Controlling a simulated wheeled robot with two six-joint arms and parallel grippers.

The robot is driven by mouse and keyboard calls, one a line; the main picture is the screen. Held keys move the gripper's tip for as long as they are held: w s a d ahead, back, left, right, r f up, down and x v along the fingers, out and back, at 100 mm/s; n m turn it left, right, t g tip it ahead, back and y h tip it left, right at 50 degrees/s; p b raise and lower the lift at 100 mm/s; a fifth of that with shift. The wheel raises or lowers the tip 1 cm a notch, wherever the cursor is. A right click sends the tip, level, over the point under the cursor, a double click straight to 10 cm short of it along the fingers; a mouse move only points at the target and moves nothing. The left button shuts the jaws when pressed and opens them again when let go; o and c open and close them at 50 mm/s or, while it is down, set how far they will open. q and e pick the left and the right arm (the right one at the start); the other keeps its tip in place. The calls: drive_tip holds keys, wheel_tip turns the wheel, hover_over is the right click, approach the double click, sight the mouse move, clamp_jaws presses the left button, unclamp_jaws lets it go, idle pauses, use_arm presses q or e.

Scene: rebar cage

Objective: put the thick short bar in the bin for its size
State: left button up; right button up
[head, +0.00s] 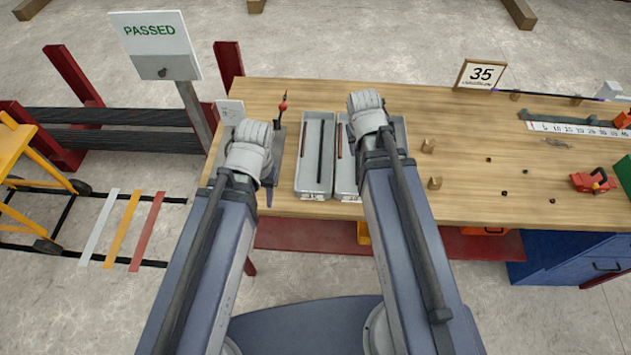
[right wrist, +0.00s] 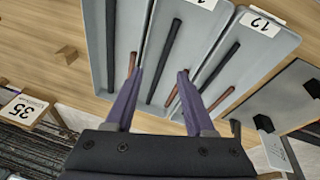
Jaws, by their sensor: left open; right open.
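Grey open bins stand side by side on the wooden table: a left bin (head: 300,175) and one beside it (head: 345,185), partly behind my right arm. The right wrist view shows three bins, each with dark and reddish-brown bars; the right one has a label reading 12 (right wrist: 262,22). I cannot tell which bar is the thick short one. My right gripper (right wrist: 160,73) is open above the middle bin (right wrist: 205,25). A dark bar (right wrist: 164,58) and a brown bar (right wrist: 173,94) appear between or near its fingers. My left gripper (head: 268,196) is open left of the bins, largely hidden by its wrist.
A grey plate (head: 283,170) with a red-tipped upright stands left of the bins. A PASSED sign (head: 155,45) stands left of the table.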

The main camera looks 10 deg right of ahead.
drive_tip(key=s+a+n+g, duration=0.1)
drive_tip(key=s+a+n, duration=0.1)
drive_tip(key=s+a, duration=0.3)
drive_tip(key=s+a+n+g, duration=0.2)
drive_tip(key=s+a, duration=0.3)
drive_tip(key=a, duration=0.7)
drive_tip(key=shift+s+f+y, duration=0.3)
drive_tip(key=shift+f+y, duration=0.1)
